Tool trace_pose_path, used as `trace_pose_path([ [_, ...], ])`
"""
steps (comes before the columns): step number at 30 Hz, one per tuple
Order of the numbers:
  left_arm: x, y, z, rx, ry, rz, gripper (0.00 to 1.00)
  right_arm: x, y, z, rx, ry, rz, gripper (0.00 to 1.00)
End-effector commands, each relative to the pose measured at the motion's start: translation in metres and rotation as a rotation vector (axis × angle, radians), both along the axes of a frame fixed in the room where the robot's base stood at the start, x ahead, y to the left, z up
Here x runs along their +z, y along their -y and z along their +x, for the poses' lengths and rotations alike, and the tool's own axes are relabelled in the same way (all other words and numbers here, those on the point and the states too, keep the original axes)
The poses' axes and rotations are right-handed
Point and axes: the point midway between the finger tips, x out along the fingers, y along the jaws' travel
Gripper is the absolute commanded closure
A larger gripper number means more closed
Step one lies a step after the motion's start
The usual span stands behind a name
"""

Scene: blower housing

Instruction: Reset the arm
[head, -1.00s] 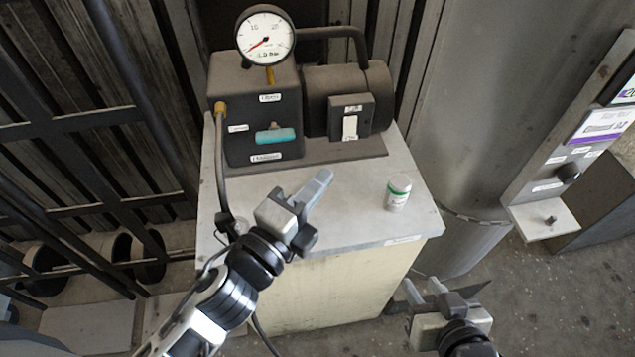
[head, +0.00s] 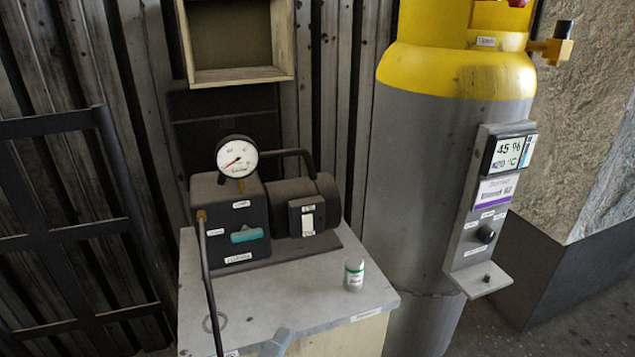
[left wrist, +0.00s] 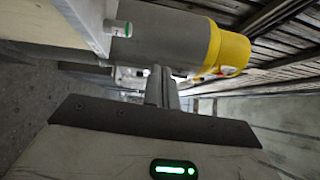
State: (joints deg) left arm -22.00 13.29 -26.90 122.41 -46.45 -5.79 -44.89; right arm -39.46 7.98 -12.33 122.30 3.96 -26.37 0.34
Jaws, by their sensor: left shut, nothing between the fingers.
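My left gripper (head: 277,341) shows only as a grey fingertip at the bottom edge of the head view, in front of the cabinet top. In the left wrist view its fingers (left wrist: 161,86) are together with nothing between them. My right gripper is not in the head view. On the cabinet top (head: 290,309) stands a dark pump (head: 229,232) with a round gauge (head: 237,157) and a teal lever. A small white jar with a green band (head: 353,275) stands upright near the right edge. It also shows sideways in the left wrist view (left wrist: 122,29).
A grey gas cylinder with a yellow top (head: 455,80) stands right of the cabinet, with a display panel (head: 490,205) on its front. A dark metal rack (head: 70,231) is at the left. An open box (head: 238,40) hangs on the back wall.

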Motion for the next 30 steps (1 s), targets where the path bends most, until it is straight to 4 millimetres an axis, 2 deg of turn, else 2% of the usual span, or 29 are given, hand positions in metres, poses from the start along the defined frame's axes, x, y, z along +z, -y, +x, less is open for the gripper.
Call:
trace_pose_path([
  [5, -0.028, -0.022, -0.003, 0.079, -0.226, -0.251, 1.00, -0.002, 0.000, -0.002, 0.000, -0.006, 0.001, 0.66],
  [11, -0.069, -0.047, -0.015, 0.202, -0.512, -0.598, 1.00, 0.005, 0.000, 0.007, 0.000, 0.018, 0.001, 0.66],
  [18, -0.125, -0.074, -0.050, 0.423, -0.884, -1.108, 1.00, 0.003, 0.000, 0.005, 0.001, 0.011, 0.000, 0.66],
  [21, -0.143, -0.080, -0.066, 0.511, -1.003, -1.297, 1.00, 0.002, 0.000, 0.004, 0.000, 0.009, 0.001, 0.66],
  [24, -0.151, -0.082, -0.074, 0.557, -1.060, -1.392, 1.00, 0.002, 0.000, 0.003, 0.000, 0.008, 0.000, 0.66],
  [30, -0.152, -0.082, -0.076, 0.564, -1.072, -1.412, 1.00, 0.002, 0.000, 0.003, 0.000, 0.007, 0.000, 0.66],
])
